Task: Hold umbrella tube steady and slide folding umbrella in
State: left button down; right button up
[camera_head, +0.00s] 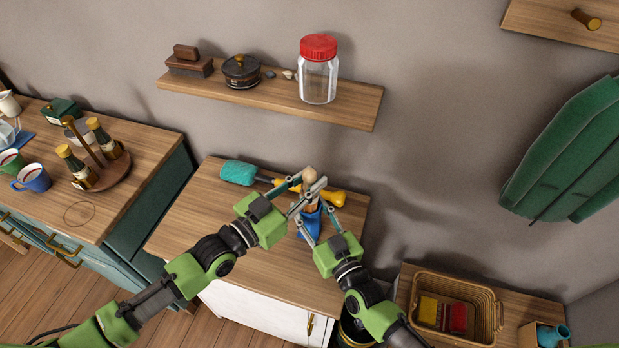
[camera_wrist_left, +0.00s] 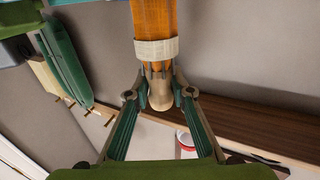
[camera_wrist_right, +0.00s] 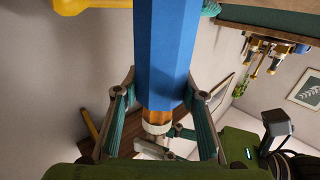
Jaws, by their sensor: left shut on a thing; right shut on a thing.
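The blue umbrella tube (camera_head: 309,228) stands near the middle of the wooden counter (camera_head: 210,222), and it fills the middle of the right wrist view (camera_wrist_right: 165,50). My right gripper (camera_head: 318,208) is shut around the tube. The orange folding umbrella (camera_wrist_left: 155,20) has a cream band and a pale wooden handle end (camera_head: 309,173). My left gripper (camera_head: 303,190) is shut on that handle, above the tube. In the right wrist view a short orange length and the band show beyond the tube's end; the umbrella's other end is hidden, seemingly inside the tube.
A turquoise brush-like item (camera_head: 238,173) and a yellow item (camera_head: 335,198) lie behind the grippers on the counter. A wall shelf (camera_head: 270,100) above holds a red-lidded jar (camera_head: 318,75). A wicker basket (camera_head: 480,295) stands at right. The counter's front left is clear.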

pick_arm(q)
jog(key=shift+f, duration=1.2)
jog(key=c, duration=1.7)
grip_release()
jog(key=shift+f, duration=0.1)
jog(key=v, duration=1.2)
pick_arm(e)
jog(key=o, duration=1.2)
